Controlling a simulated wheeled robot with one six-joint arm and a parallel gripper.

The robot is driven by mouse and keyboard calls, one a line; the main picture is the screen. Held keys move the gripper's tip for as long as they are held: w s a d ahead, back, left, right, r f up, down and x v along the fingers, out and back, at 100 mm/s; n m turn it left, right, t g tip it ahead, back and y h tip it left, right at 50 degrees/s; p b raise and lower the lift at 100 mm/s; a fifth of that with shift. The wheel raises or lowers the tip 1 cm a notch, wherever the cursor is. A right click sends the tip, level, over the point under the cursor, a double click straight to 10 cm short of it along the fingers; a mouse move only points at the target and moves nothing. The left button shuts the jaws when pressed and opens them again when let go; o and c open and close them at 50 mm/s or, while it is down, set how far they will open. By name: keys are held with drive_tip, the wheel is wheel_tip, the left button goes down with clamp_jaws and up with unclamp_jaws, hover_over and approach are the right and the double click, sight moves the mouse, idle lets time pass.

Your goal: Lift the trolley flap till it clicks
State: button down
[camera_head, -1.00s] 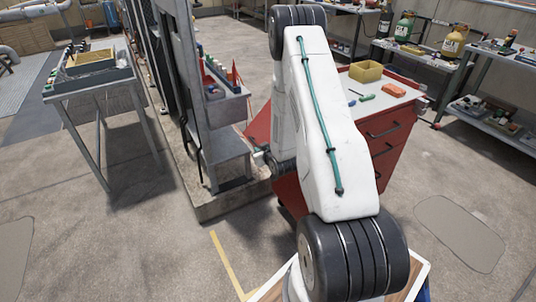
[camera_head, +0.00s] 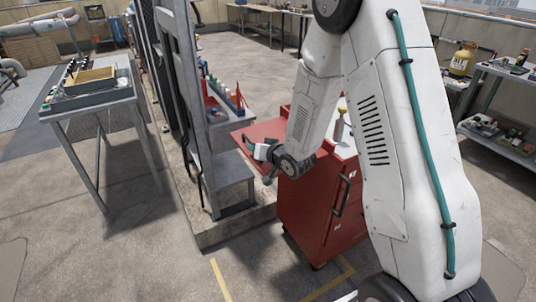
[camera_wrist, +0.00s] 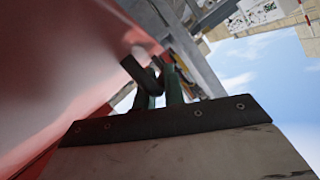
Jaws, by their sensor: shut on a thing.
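The red trolley (camera_head: 312,218) stands right of centre in the head view, with drawers on its front and a light top partly hidden by my arm. Its red flap (camera_head: 258,131) sticks out from the left side, near the height of the top and close to level. My gripper (camera_head: 258,152) is at the flap's near outer edge, shut on it. In the wrist view the flap (camera_wrist: 75,55) fills the upper left as a blurred red sheet, beside my gripper's fingers (camera_wrist: 152,75). The flap's support and any catch are hidden.
A grey metal frame with a step (camera_head: 228,170) stands on a concrete plinth just left of the flap, with a small gap. A bench with a tray (camera_head: 95,98) is at far left. Shelves (camera_head: 505,140) stand at right. The floor in front is clear.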

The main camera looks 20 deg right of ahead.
drive_tip(key=shift+r, duration=0.4)
drive_tip(key=c, duration=1.5)
unclamp_jaws()
drive_tip(key=shift+v, duration=3.85)
